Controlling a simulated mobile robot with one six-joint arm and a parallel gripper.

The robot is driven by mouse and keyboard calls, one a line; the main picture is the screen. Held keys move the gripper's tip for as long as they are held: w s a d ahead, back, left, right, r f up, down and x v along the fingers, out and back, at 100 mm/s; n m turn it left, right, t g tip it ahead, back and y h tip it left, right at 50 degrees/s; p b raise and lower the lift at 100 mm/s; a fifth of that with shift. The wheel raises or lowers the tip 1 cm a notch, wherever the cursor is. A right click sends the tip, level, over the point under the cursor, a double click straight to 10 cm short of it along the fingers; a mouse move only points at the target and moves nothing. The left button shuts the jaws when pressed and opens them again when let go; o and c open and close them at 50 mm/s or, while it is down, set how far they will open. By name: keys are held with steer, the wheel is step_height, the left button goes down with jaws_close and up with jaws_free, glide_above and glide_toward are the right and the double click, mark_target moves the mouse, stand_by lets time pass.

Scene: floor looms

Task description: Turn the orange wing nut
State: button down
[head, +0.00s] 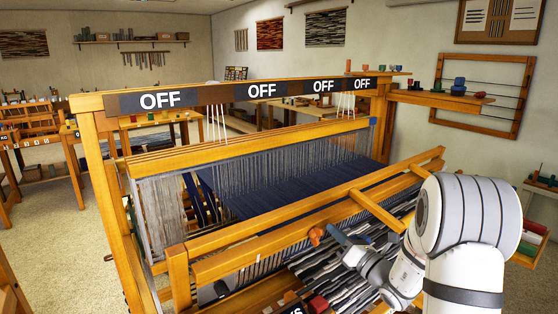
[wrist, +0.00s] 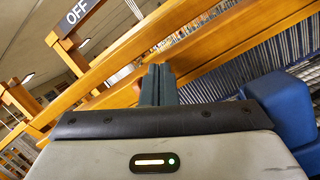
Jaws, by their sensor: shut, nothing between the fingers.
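The orange wing nut (head: 316,236) sits on the front beam of the big wooden loom (head: 255,257), near the middle of the picture. My gripper (head: 334,232) is just to the right of the wing nut, its blue-grey fingers pointing at it. The gap between them is small, and I cannot tell whether they touch. In the wrist view, the fingers of my gripper (wrist: 158,75) are together with nothing between them, in front of the wooden beams (wrist: 115,65). The wing nut is mostly hidden behind the fingers there.
Dark blue cloth (head: 290,190) and grey warp threads (head: 160,215) fill the loom. A dark crossbar with several OFF signs (head: 262,90) runs above it. A wooden bar (head: 375,210) crosses near my arm. A blue block (wrist: 283,105) is close on the right in the wrist view.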

steer(key=shift+s+a+f, duration=0.15)
steer(key=shift+a+f, duration=0.1)
steer(key=shift+a, duration=0.1)
stand_by(0.6)
steer(key=shift+s+a+r, duration=0.2)
steer(key=shift+s+r, duration=0.05)
steer(key=shift+r, duration=0.05)
stand_by(0.4)
steer(key=shift+s+a+r, duration=0.35)
steer(key=shift+s+a, duration=0.15)
steer(key=shift+a, duration=0.1)
steer(key=shift+s+a, duration=0.1)
stand_by(0.4)
steer(key=shift+r, duration=0.15)
steer(key=r+v, duration=0.1)
steer(key=v, duration=0.5)
steer(key=shift+f+b, duration=0.2)
steer(key=shift+b, duration=0.15)
